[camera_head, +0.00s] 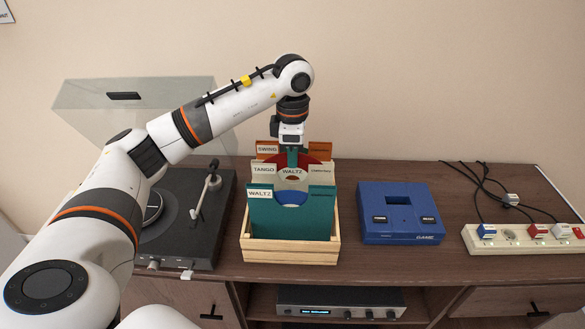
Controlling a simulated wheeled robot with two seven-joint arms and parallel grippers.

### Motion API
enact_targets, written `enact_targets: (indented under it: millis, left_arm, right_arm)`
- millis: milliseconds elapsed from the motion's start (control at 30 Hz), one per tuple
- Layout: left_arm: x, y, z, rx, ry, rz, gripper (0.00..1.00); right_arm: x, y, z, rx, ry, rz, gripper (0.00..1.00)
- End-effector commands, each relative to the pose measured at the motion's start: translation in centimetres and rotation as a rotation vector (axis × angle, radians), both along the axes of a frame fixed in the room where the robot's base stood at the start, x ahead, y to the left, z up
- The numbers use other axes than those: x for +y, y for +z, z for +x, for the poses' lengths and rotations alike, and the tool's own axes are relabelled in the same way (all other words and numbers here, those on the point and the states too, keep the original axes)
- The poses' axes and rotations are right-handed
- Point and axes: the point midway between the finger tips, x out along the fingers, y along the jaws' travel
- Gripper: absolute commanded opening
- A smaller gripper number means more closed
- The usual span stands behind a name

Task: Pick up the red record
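The red record (314,161) stands in the wooden crate (290,250), among the labelled divider cards. Only part of its upper edge shows; cards and my gripper hide the rest. My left gripper (291,158) points down over the back half of the crate, at the top of the red record. Its fingertips are small and partly merge with the cards, so I cannot tell whether they are open or touch the record. A blue record (291,197) shows in front of the red one, behind the teal front card (292,220). My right gripper is out of view.
A turntable (185,225) with a raised clear lid (135,98) stands left of the crate. A blue box (400,230) and a power strip (525,240) with cables lie to the right. A stereo unit (340,302) sits on the shelf below. The wall is close behind.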

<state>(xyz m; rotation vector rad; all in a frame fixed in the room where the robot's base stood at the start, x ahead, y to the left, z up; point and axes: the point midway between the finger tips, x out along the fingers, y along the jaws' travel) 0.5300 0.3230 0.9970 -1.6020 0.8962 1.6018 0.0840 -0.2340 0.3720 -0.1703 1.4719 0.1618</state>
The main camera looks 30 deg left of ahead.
Motion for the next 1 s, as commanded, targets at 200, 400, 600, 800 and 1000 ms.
enact_targets:
  millis: [200, 400, 600, 800, 1000]
  left_arm:
    - [0.0, 4.5, 0.1, -0.006, -0.001, -0.001, 0.00]
    - [0.0, 8.5, 0.1, -0.004, 0.001, 0.001, 0.00]
    - [0.0, 11.8, 0.0, -0.004, 0.001, 0.000, 0.00]
    - [0.0, 13.8, 0.0, -0.001, 0.000, 0.001, 0.00]
    - [0.0, 15.5, 0.0, 0.000, 0.000, -0.001, 0.00]
  right_arm:
    - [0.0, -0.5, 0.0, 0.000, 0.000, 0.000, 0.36]
    - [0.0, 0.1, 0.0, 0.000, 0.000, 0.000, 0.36]
    - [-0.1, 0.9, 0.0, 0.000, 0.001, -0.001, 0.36]
    - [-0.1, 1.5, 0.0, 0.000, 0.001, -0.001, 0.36]
    - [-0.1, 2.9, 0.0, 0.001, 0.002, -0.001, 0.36]
